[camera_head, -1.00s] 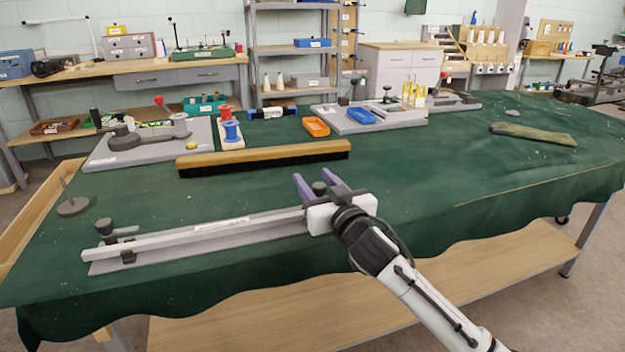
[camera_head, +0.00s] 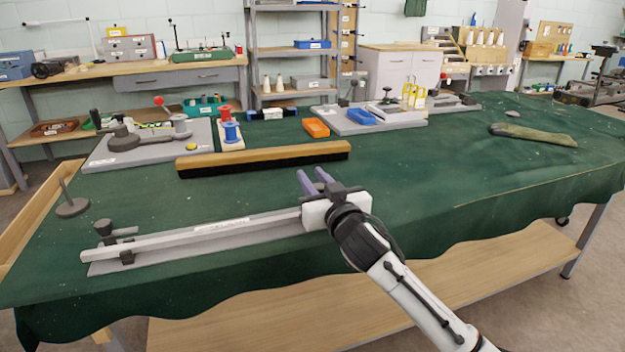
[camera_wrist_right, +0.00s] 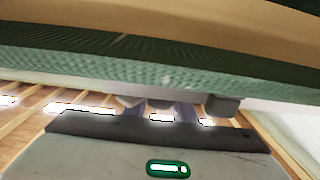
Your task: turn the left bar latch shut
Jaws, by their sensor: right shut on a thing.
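A long pale bar (camera_head: 200,238) lies on a grey base plate (camera_head: 185,258) along the front of the table. The left bar latch (camera_head: 104,228) is at the bar's left end, with a dark round knob and a short grey arm pointing right. No gripper is near it. My right gripper (camera_head: 314,176) is at the bar's right end, its purple fingers close together on what looks like the right bar latch, mostly hidden by the gripper. In the right wrist view the fingers (camera_wrist_right: 160,107) show beside a dark block (camera_wrist_right: 222,105). My left gripper is out of view.
A wooden brush-like beam (camera_head: 265,158) lies behind the bar. A dark round weight with a rod (camera_head: 72,207) stands at the left. Grey boards (camera_head: 150,150) with fittings, an orange tray (camera_head: 316,127) and spools are farther back. The green cloth right of my arm is mostly clear.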

